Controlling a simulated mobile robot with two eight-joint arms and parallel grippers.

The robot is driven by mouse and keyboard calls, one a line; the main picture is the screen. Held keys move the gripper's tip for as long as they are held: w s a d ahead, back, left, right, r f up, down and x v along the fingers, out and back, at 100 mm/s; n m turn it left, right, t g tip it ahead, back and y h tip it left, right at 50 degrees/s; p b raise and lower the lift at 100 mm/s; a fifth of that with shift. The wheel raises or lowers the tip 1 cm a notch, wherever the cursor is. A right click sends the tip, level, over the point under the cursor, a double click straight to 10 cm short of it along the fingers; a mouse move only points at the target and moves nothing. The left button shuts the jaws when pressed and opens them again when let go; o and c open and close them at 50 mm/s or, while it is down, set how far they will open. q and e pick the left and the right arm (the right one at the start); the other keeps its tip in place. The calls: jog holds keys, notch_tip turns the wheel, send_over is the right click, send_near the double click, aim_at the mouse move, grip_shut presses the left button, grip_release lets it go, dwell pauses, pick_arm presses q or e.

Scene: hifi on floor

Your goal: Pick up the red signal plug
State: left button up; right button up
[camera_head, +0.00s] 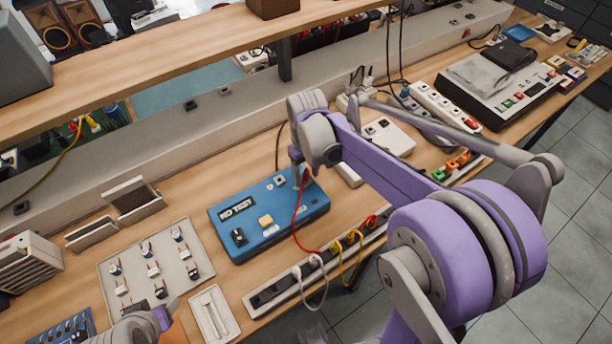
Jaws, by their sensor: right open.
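A blue box (250,231) with a display, a yellow button and a black knob sits on the wooden bench. A red cable (294,222) runs from its far right top, beside my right gripper, down to a long socket strip (272,293). The red plug (304,178) seems to be at the cable's upper end, small and partly hidden by the gripper. My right gripper (297,172) is open over the box's far right corner, pointing down; I cannot tell if it touches the plug. My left gripper (138,327) shows only partly at the bottom left edge; its jaws are unclear.
A grey panel with several switches (143,268) and a small white tray (214,314) lie left of the blue box. White and yellow plugs sit in the strip. A white box (388,136) stands behind my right arm. A wooden shelf (200,42) overhangs the back.

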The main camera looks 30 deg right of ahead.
grip_shut()
jog(key=shift+r, duration=0.1)
